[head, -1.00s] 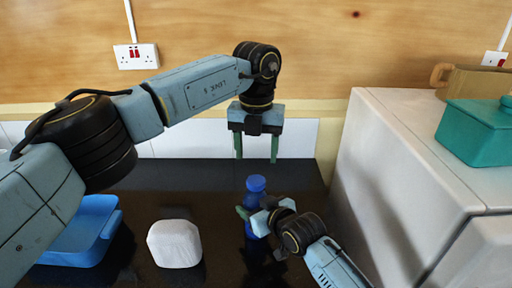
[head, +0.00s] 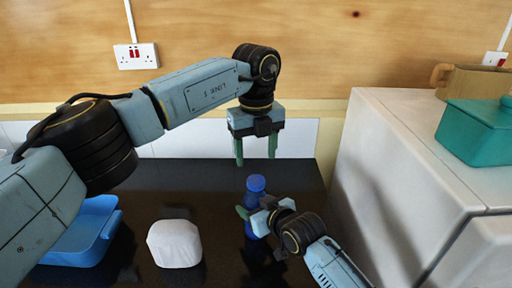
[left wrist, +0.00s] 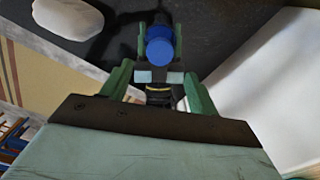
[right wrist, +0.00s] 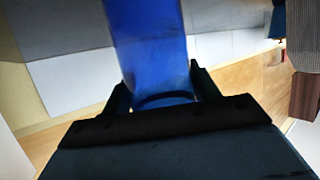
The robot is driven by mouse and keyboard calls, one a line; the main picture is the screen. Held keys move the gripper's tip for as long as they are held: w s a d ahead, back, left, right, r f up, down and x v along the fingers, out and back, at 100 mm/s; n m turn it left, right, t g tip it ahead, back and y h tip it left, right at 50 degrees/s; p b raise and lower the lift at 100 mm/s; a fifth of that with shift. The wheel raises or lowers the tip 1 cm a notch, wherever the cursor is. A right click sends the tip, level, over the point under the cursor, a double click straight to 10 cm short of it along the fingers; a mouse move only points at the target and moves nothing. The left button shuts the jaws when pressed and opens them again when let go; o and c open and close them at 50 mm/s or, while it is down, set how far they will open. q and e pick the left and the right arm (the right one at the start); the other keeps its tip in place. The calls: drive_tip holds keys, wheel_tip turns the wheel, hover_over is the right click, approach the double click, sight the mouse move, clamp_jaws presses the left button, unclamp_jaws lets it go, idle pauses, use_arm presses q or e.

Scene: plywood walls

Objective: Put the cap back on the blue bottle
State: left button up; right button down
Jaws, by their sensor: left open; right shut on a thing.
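The blue bottle (head: 250,229) stands upright on the dark counter, and its body fills the upper middle of the right wrist view (right wrist: 150,45). A brighter blue cap (head: 256,183) sits on its top; it shows from above in the left wrist view (left wrist: 160,47). I cannot tell how firmly it is seated. My right gripper (head: 253,213) is shut on the bottle from the right, below the cap, and hides part of it. My left gripper (head: 256,158) is open and empty, pointing down above and behind the cap, apart from it.
A white rounded block (head: 174,244) and a blue tray (head: 75,249) are on the counter (head: 200,190) to the left. A white cabinet (head: 385,190) rises close on the right, with a teal lidded box (head: 478,140) and a wooden mug (head: 470,82) on top.

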sight(256, 180)
use_arm(q)
wheel_tip(256, 180, down, 7)
drive_tip(key=shift+f, duration=0.1)
idle(0.3)
drive_tip(key=c, duration=1)
drive_tip(key=m, duration=0.5)
drive_tip(key=shift+c, duration=0.2)
drive_tip(key=m, duration=0.5)
drive_tip(key=shift+m, duration=0.3)
drive_tip(key=m, duration=0.5)
drive_tip(key=shift+m, duration=0.3)
drive_tip(key=m, duration=0.5)
drive_tip(key=o, duration=1.2)
